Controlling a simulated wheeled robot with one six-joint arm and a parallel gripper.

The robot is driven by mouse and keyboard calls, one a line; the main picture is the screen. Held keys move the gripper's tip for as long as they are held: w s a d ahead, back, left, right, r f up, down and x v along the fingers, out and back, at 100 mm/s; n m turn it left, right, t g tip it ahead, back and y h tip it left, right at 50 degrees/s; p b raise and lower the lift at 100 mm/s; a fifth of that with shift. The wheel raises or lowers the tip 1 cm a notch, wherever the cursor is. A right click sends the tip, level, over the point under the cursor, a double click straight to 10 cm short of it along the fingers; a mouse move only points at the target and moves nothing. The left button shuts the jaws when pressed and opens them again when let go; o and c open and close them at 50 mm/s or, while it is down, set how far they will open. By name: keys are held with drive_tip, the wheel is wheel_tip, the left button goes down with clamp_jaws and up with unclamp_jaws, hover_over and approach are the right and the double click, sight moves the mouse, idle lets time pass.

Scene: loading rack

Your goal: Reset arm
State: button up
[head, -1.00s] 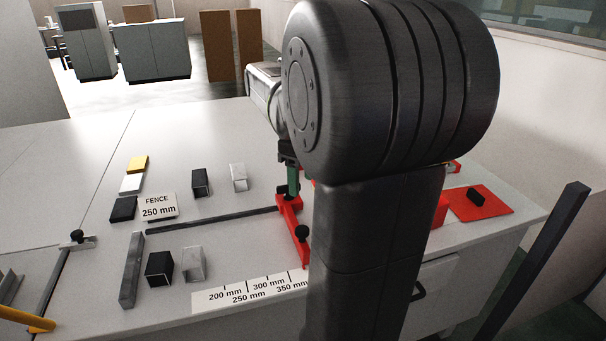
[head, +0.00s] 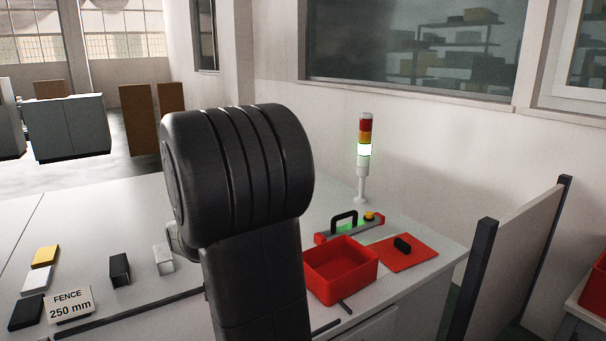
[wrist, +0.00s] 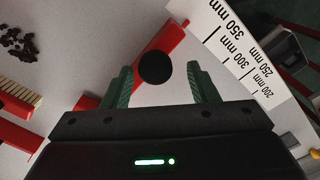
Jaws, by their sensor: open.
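My gripper (wrist: 162,88) shows in the wrist view with its two green fingers spread apart and nothing held between them. A round black knob (wrist: 155,67) on a red bar (wrist: 165,40) appears between the fingers in the picture; I cannot tell how far below them it lies. In the head view my dark arm stands in the middle and hides the gripper.
A lit signal tower (head: 364,150) stands behind. A scale label (wrist: 238,50) lies near the gripper.

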drive_tip(key=shift+s+a, duration=0.35)
drive_tip(key=shift+a, duration=0.15)
